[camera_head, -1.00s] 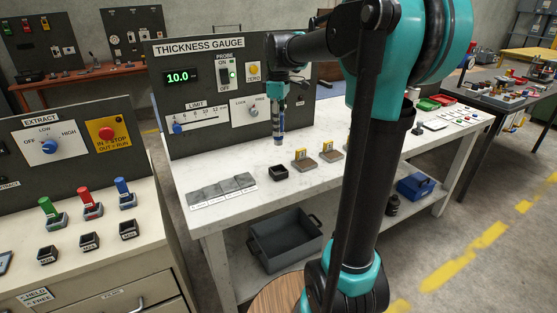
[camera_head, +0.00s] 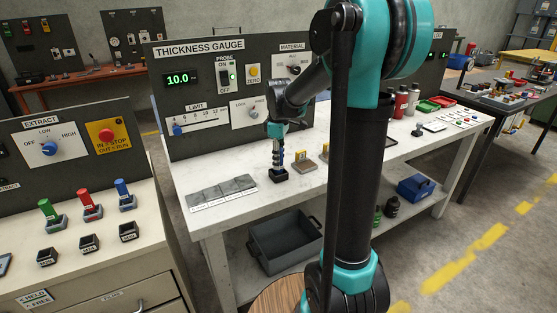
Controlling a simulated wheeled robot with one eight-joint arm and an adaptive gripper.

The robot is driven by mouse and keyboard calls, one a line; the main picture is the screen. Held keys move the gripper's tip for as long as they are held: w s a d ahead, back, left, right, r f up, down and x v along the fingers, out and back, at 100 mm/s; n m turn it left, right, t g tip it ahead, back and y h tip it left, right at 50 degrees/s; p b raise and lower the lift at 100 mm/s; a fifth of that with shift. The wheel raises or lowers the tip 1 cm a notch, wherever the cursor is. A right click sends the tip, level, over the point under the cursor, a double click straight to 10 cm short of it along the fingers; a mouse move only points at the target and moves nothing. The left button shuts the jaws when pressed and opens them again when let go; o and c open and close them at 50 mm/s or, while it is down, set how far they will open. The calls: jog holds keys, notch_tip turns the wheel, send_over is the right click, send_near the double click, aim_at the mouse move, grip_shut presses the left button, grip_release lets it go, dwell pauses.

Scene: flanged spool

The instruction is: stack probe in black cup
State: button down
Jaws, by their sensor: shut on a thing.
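The black cup (camera_head: 279,175) is a small, dark square holder on the white bench, in front of the thickness gauge panel. My gripper (camera_head: 276,151) is directly above it, pointing down. It is shut on the probe (camera_head: 276,162), a slim upright piece with blue and grey parts. The probe's lower end is at the cup's opening and looks to be inside it. The cup's wall hides the tip, so I cannot tell how deep it sits.
Grey sample plates (camera_head: 222,191) lie left of the cup. Small brown blocks with yellow tags (camera_head: 308,163) stand right of it, partly behind my arm. The thickness gauge panel (camera_head: 205,125) rises behind. A grey bin (camera_head: 285,242) sits on the lower shelf.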

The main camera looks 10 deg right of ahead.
jog(key=shift+f, duration=0.3)
jog(key=c, duration=1.2)
grip_release()
notch_tip(320, 180, up, 12)
jog(key=shift+r, duration=0.15)
jog(key=s+d+f+m+t, duration=0.1)
jog(key=s+f+m, duration=0.3)
jog(key=s+f, duration=0.3)
jog(key=s+d+f+m+t, duration=0.1)
jog(key=s+f+m, duration=0.3)
jog(key=s+f, duration=0.3)
jog(key=s+d+f+m+t, duration=0.2)
jog(key=s+f+m, duration=0.2)
jog(key=s+f, duration=0.4)
jog(key=shift+m, duration=0.3)
jog(key=shift+r, duration=0.1)
